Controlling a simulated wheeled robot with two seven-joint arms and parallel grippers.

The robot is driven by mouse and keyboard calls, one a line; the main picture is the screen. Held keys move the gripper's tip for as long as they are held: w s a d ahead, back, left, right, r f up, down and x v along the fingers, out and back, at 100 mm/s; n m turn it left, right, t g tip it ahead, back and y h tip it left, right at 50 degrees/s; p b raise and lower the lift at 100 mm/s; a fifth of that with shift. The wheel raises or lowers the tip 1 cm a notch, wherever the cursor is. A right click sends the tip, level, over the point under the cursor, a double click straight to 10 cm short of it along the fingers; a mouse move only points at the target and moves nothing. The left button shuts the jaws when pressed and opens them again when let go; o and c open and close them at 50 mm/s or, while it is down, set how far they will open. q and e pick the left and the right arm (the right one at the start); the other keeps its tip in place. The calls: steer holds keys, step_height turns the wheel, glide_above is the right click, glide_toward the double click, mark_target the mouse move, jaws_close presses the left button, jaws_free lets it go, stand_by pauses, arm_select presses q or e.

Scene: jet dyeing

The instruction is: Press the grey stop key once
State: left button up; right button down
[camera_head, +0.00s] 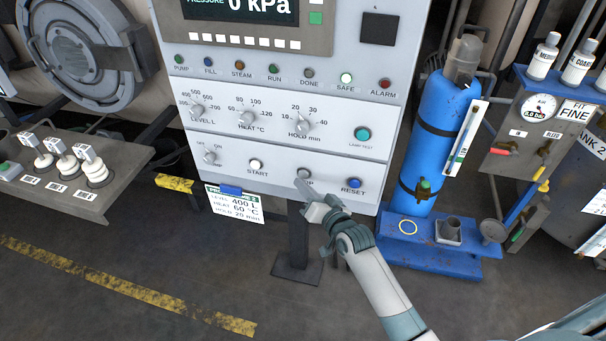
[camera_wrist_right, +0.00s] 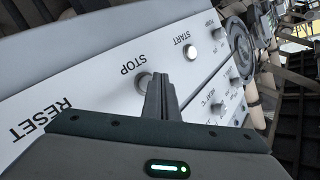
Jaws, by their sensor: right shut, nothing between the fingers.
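The grey stop key (camera_head: 303,174) is on the lower row of the control panel, between the white START key (camera_head: 255,164) and the blue RESET key (camera_head: 354,183). In the right wrist view the stop key (camera_wrist_right: 144,80) shows beside the STOP label, partly hidden behind the fingers. My right gripper (camera_head: 305,188) is shut and empty, its fingertips right at the stop key. In the right wrist view the gripper (camera_wrist_right: 162,80) overlaps the key; I cannot tell whether it touches. My left gripper is not in view.
The panel (camera_head: 330,150) has dials, lamps and a green lamp-test button (camera_head: 362,134). A blue cylinder (camera_head: 440,130) stands on a blue base to the right. A bench with white valves (camera_head: 90,165) is at the left. The floor in front is clear.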

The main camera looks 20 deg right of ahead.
steer(key=s+a+p, duration=0.1)
steer(key=s+a, duration=0.1)
steer(key=s+p, duration=0.1)
steer(key=s, duration=0.1)
steer(key=shift+s+a+p, duration=0.1)
steer(key=shift+a+p, duration=0.2)
steer(key=shift+a, duration=0.1)
stand_by(0.4)
stand_by(0.6)
